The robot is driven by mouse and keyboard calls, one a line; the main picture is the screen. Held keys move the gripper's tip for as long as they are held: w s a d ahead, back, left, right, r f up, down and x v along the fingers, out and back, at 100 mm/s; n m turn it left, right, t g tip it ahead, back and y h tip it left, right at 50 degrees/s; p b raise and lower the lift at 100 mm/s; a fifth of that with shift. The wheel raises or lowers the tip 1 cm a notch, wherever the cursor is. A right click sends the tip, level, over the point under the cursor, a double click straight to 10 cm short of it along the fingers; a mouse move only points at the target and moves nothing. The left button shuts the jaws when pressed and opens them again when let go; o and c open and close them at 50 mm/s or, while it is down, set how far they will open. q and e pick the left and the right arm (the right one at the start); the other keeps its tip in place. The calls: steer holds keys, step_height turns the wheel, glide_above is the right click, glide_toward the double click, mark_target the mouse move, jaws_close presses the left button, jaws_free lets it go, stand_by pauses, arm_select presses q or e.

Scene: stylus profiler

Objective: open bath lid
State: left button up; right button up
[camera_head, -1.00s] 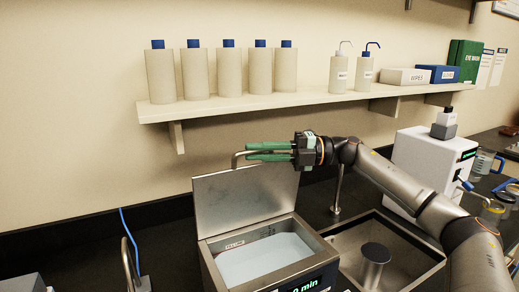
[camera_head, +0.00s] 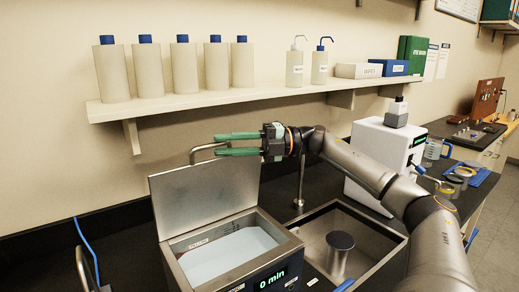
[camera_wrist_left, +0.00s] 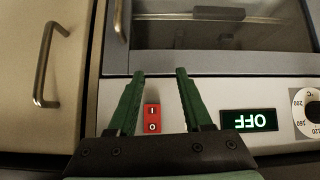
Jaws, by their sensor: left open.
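The bath (camera_head: 225,255) is a metal tank with pale liquid and a front display reading 0 min. Its metal lid (camera_head: 205,195) stands raised and near upright at the tank's back edge. A bent metal bar handle (camera_head: 197,152) sits at the lid's top edge. My right gripper (camera_head: 215,145) is at this handle, its green fingers above and below the bar; whether they press on it is unclear. My left gripper (camera_wrist_left: 160,73) shows only in the left wrist view, open and empty, by a panel with a red switch (camera_wrist_left: 152,118).
A metal sink (camera_head: 375,235) lies right of the bath, with a white instrument (camera_head: 375,165) beyond it. A shelf (camera_head: 215,107) with bottles and boxes runs above. In the left wrist view, an OFF display (camera_wrist_left: 250,121) and a cabinet handle (camera_wrist_left: 43,65) are near.

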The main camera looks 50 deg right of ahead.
steer(key=b+v, duration=0.6)
steer(key=v, duration=0.4)
steer(key=shift+d, duration=0.1)
stand_by(0.3)
